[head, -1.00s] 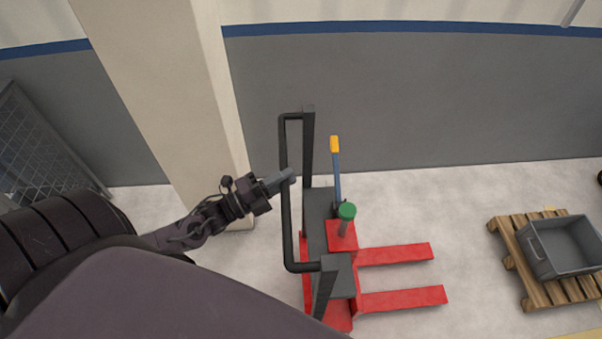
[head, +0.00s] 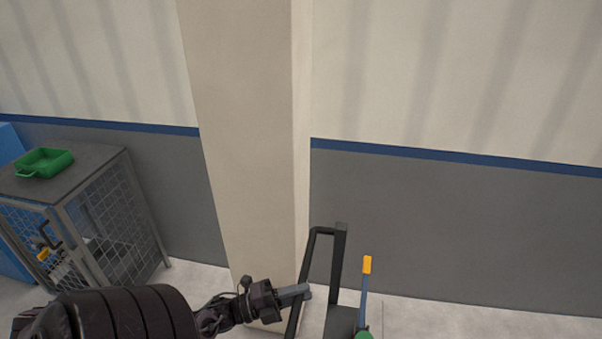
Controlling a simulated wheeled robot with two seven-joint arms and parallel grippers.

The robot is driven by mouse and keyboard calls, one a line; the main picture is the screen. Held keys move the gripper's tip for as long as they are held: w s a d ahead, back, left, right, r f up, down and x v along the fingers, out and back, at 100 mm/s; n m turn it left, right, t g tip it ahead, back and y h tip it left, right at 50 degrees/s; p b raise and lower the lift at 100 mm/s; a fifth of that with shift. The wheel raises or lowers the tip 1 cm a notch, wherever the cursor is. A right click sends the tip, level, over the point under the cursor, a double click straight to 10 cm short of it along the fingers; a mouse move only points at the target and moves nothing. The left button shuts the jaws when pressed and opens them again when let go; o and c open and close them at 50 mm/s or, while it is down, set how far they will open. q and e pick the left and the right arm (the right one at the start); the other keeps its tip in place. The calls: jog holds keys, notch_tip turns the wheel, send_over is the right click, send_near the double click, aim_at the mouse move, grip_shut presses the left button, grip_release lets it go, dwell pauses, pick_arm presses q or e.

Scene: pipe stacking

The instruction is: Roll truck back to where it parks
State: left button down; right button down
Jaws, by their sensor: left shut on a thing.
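The truck shows only in part at the bottom of the head view. I see its black bar handle (head: 337,265), a blue lever with a yellow tip (head: 367,265) and the top of a green knob (head: 364,335). Its red body and forks are below the picture's edge. My left gripper (head: 303,291) comes in from the left and is shut on the handle's near upright bar. My right gripper is not in view.
A beige pillar (head: 250,140) stands just behind the handle, before a grey wall (head: 450,220) with a blue stripe. A mesh cage cabinet (head: 125,205) with a green tray (head: 44,163) on top stands at left. Bare floor shows at lower right (head: 480,320).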

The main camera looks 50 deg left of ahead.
pick_arm(q)
jog(key=c, duration=1.4)
grip_release()
jog(key=shift+s+a, duration=0.1)
jog(key=shift+a, duration=0.05)
jog(key=shift+o, duration=0.5)
jog(key=shift+s+f, duration=0.1)
jog(key=b+v, duration=0.2)
jog(key=v, duration=0.5)
jog(key=shift+s+a, duration=0.25)
jog(key=shift+s, duration=0.05)
